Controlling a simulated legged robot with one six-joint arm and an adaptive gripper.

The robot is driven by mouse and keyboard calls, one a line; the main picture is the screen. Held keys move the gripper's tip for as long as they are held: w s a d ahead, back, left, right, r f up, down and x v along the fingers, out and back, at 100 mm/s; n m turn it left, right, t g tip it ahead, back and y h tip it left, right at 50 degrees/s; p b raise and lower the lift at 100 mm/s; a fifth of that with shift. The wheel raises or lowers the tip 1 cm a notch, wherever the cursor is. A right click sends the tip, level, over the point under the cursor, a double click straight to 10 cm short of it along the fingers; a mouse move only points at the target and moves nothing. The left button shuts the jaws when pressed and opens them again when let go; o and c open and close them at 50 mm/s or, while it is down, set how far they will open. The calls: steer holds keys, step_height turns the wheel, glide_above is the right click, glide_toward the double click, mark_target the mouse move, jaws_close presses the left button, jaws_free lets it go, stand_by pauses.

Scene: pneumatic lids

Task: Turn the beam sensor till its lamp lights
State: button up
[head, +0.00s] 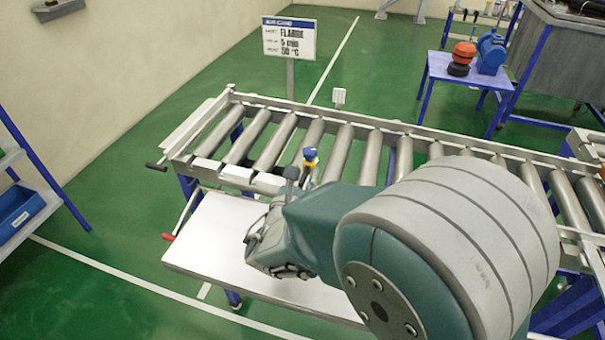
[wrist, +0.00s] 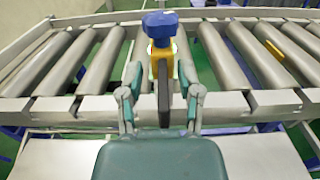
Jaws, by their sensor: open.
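The beam sensor (head: 310,156) has a blue top and a yellow body and stands at the near rail of the roller conveyor. In the wrist view the beam sensor (wrist: 160,27) is upright at centre, with a dark upright part below its yellow body. My gripper (wrist: 160,78) is open, with one finger on each side of the sensor's yellow and dark parts. Gaps show between the fingers and the sensor. In the head view my gripper (head: 300,174) is partly hidden behind my arm. I cannot tell whether the lamp is lit.
The roller conveyor (head: 232,97) runs across the view, with a pale shelf (head: 215,235) in front. A red-tipped lever (head: 182,213) sticks out at left. A small white box (head: 339,96) stands at the far rail. A yellow piece (wrist: 274,49) shows among the rollers at right.

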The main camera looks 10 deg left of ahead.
steer(key=s+a, duration=0.1)
steer(key=s, duration=1.1)
steer(key=shift+f, duration=0.1)
